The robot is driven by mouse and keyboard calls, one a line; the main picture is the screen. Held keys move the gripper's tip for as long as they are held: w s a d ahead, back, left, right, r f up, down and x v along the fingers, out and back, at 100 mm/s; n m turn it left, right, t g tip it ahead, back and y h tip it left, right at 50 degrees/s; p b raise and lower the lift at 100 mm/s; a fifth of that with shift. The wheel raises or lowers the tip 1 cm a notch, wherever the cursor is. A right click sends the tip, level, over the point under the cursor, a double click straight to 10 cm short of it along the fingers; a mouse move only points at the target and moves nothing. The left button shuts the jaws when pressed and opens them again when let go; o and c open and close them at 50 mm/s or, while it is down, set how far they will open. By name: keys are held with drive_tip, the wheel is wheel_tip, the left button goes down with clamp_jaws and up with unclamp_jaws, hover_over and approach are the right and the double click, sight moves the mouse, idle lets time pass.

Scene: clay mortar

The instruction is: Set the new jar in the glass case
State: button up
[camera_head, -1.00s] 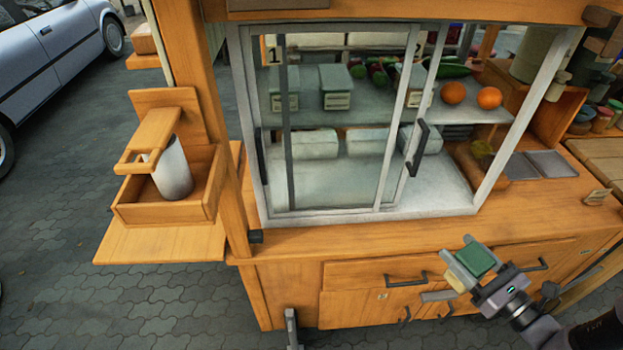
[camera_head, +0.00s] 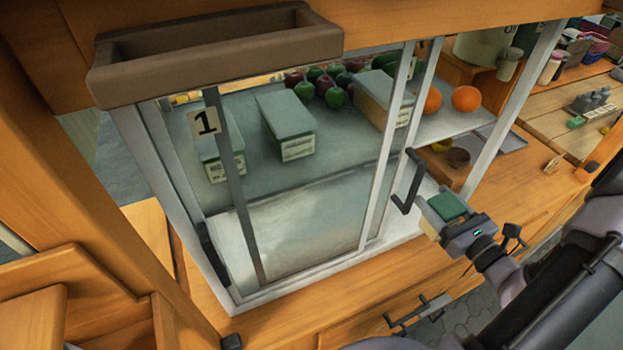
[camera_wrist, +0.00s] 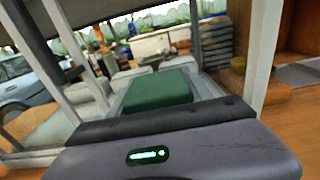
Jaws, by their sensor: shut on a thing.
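The glass case (camera_head: 388,142) has a pale frame, glass panels and an upper shelf. A dark door handle (camera_head: 407,186) stands out from its front. My gripper (camera_head: 437,213) is just right of this handle, in front of the case's right part. It is shut on a small square green-topped thing, which I take for the new jar (camera_head: 448,206). In the wrist view the green top of the jar (camera_wrist: 157,91) shows upright between the fingers, and its lower body is hidden. I cannot tell whether glass closes the case's right part, or whether my gripper touches the handle.
Labelled pale boxes (camera_head: 286,128), red and green produce and two oranges (camera_head: 466,99) sit on the upper shelf. A brown tray (camera_head: 215,55) juts out at the upper front. A wooden counter edge (camera_head: 475,235) runs below the case.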

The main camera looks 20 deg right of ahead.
drive_tip(key=shift+d+r, duration=0.1)
drive_tip(key=shift+r, duration=0.05)
drive_tip(key=w+f+b, duration=0.1)
drive_tip(key=w+b, duration=0.1)
drive_tip(key=w, duration=0.3)
drive_tip(key=w+a+f+b, duration=0.1)
drive_tip(key=w+f+b, duration=0.1)
drive_tip(key=w, duration=0.3)
drive_tip(key=w+a+f+b, duration=0.1)
drive_tip(key=w+f, duration=0.1)
drive_tip(key=w, duration=0.3)
drive_tip(key=shift+w+a+f+b, duration=0.2)
drive_tip(key=shift+a+f+b, duration=0.05)
drive_tip(key=shift+b, duration=0.15)
drive_tip(key=shift+r, duration=0.25)
drive_tip(key=shift+f, duration=0.1)
drive_tip(key=o, duration=1.7)
drive_tip(key=shift+f, duration=0.1)
